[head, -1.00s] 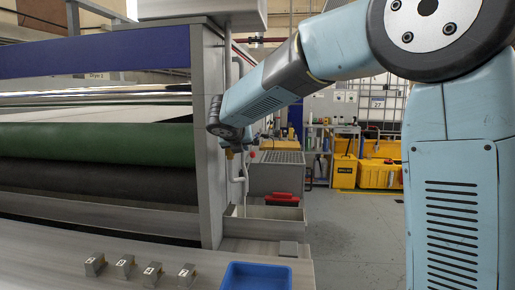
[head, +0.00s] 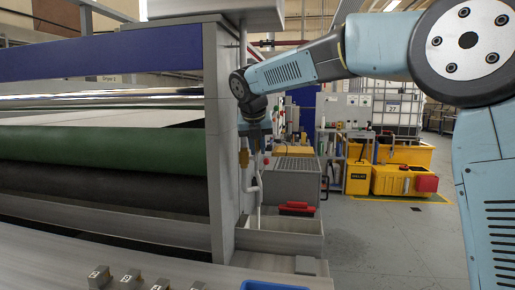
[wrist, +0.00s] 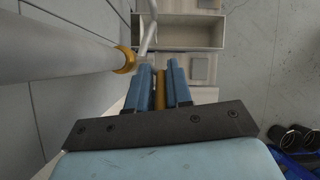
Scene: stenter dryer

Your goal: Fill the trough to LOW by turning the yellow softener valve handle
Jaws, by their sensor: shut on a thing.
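The yellow softener valve handle (wrist: 160,90) is a narrow yellow-orange bar between my fingers in the wrist view. My gripper (wrist: 160,76) is shut on it, with one blue finger on each side. In the head view my gripper (head: 259,146) is small and partly hidden, low beside the machine's end panel, near a yellow fitting (head: 244,158) on the pipe. The trough (head: 282,243) is an open, pale box below the pipe. It also shows in the wrist view (wrist: 222,32) beyond the fingers. I cannot make out its level marks or any liquid.
A pale pipe with a yellow collar (wrist: 124,60) runs close to the left of my fingers. The grey end panel (head: 220,145) stands beside the arm. A red object (head: 297,208) lies behind the trough. Yellow bins (head: 390,180) stand farther back; grey floor is open at right.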

